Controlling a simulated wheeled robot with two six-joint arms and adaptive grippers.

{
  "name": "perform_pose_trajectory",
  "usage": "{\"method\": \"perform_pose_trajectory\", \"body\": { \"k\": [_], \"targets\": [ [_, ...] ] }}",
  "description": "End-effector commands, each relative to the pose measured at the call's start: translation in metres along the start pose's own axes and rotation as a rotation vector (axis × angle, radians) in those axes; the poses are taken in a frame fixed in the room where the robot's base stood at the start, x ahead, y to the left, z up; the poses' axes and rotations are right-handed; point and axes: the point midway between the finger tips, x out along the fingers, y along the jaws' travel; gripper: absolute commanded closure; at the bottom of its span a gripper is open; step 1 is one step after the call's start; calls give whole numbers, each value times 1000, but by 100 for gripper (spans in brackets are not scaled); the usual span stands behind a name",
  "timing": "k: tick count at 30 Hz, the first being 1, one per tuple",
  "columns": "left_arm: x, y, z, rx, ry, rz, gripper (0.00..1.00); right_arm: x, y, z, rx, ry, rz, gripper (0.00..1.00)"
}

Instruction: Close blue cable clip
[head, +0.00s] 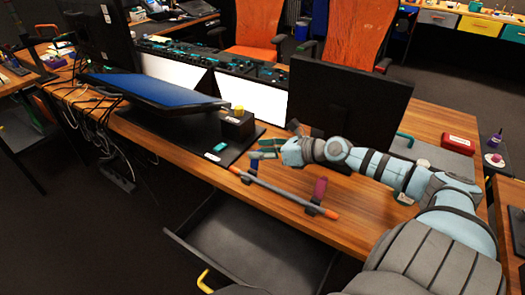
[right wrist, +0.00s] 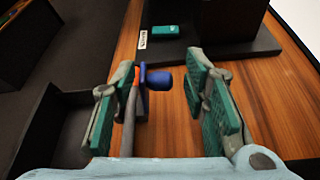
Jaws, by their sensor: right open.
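The blue cable clip (head: 252,168) is near the table's front edge, at the left end of a grey rod with orange ends (head: 285,191). In the right wrist view the blue clip (right wrist: 158,80) has a blue flap standing out beside the rod (right wrist: 129,125); it appears open. My right gripper (head: 266,151) is open above and just behind the clip. In the right wrist view the clip shows between the spread green-padded fingers (right wrist: 161,72), nearer the left finger, and no grip on it is seen. My left gripper is not in view.
A maroon clip (head: 319,190) stands upright near the rod's right end. A black base plate (head: 228,150) with a dark box (head: 238,124) lies behind left. A monitor (head: 347,100) stands behind my right arm. A dark open drawer (head: 250,240) is below the front edge.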

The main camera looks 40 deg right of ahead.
Motion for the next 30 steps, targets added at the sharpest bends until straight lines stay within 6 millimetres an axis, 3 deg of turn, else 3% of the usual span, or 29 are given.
{"method": "perform_pose_trajectory", "body": {
  "k": [3,11,30],
  "targets": [
    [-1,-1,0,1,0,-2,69,0,0,0,0,0,0,59],
    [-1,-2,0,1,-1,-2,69,0,0,0,0,0,-1,100],
    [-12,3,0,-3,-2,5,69,-1,2,1,-44,2,-20,100]
  ]
}}
